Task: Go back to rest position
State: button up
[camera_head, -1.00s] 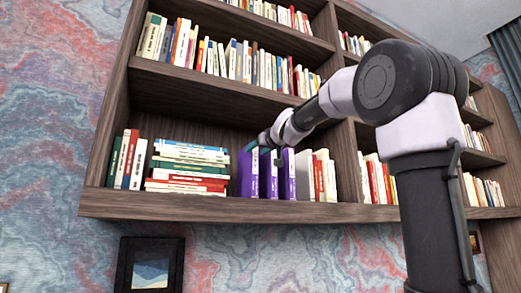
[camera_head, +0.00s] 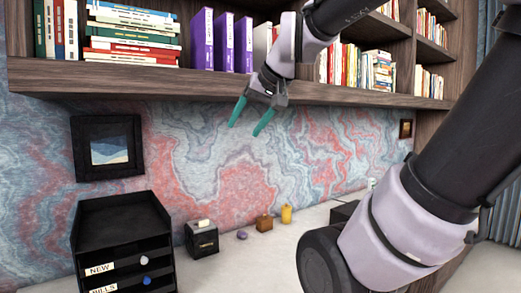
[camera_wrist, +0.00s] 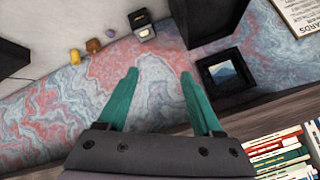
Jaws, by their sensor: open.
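My gripper (camera_head: 250,118) hangs just below the front edge of the bookshelf, its two green fingers apart with nothing between them. In the wrist view my gripper (camera_wrist: 158,100) is also open and empty, with the patterned wall and desk beyond it. My arm comes in from the right of the head view. Several purple binders (camera_head: 223,42) stand upright on the shelf, above and behind the gripper and apart from it.
The wooden bookshelf (camera_head: 150,88) overhangs the desk. A framed picture (camera_head: 108,148) hangs on the wall. A black drawer organizer (camera_head: 122,215), a small black box (camera_head: 201,240) and a yellow object (camera_head: 286,214) stand on the white desk surface (camera_head: 225,272), which has free room in front.

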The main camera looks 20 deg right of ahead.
jog(key=s+d+f+m+g, duration=0.1)
jog(key=s+f, duration=0.4)
jog(key=f, duration=0.1)
jog(key=shift+s+d+f+g, duration=0.15)
jog(key=shift+s+f+g, duration=0.05)
jog(key=shift+g, duration=0.1)
dwell(1.9)
